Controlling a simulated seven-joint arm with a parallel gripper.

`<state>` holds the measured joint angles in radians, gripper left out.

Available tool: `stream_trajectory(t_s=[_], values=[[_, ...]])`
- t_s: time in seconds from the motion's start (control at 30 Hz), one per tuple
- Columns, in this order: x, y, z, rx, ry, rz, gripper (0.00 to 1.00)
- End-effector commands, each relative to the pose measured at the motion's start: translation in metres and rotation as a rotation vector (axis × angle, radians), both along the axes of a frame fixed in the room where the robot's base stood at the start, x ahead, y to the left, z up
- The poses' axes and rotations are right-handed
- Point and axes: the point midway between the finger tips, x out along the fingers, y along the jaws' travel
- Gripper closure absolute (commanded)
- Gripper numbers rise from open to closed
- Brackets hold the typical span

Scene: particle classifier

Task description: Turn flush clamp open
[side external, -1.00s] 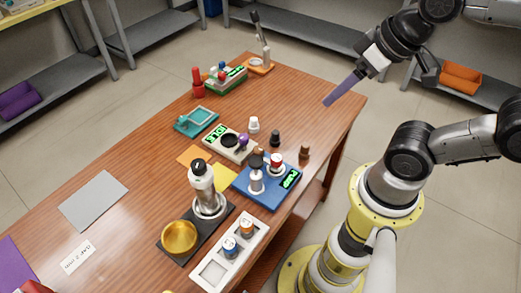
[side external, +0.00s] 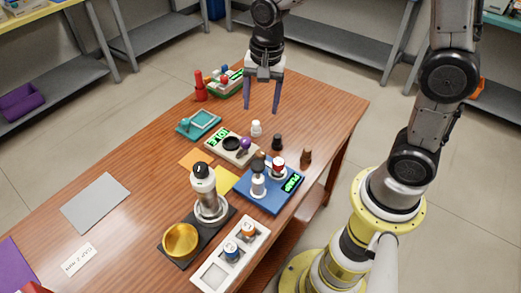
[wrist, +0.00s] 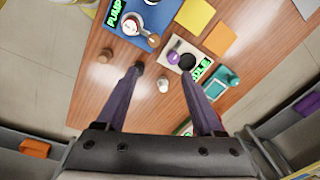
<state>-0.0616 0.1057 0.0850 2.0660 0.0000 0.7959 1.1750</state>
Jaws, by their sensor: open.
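I cannot tell for sure which part is the flush clamp; no label names it. A blue board (side external: 272,205) marked PUMP carries a white upright post (side external: 258,182) with a dark top and a red-topped white part (side external: 279,166). A pale board (side external: 242,158) with a green display carries a black round part (side external: 231,143) and a purple knob (side external: 245,144). My gripper (side external: 261,108) is open and empty, pointing down above the far part of the table. In the wrist view, its fingers straddle a small white piece (wrist: 162,85) below, with no contact visible.
Near the gripper stand a black piece (side external: 277,142) and a brown piece (side external: 306,157). A teal tray (side external: 203,123), red bottle (side external: 200,86), silver-black column (side external: 207,190), gold bowl (side external: 180,241) and white rack (side external: 218,272) stand around. The table's far right corner looks clear.

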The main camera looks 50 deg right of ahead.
Motion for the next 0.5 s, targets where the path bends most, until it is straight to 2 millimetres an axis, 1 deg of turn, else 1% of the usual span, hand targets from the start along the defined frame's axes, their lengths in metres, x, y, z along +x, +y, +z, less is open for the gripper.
stream_trajectory(t_s=[0.03,0.1,0.37,0.47,0.5], values=[[0.001,0.002,-0.012,-0.002,0.034,0.005,0.31],[0.001,0.003,-0.023,-0.004,0.063,0.009,0.31],[-0.001,0.004,-0.046,-0.007,0.094,0.015,0.31],[-0.002,0.004,-0.061,-0.007,0.094,0.015,0.31],[-0.002,0.004,-0.069,-0.006,0.096,0.015,0.31]])
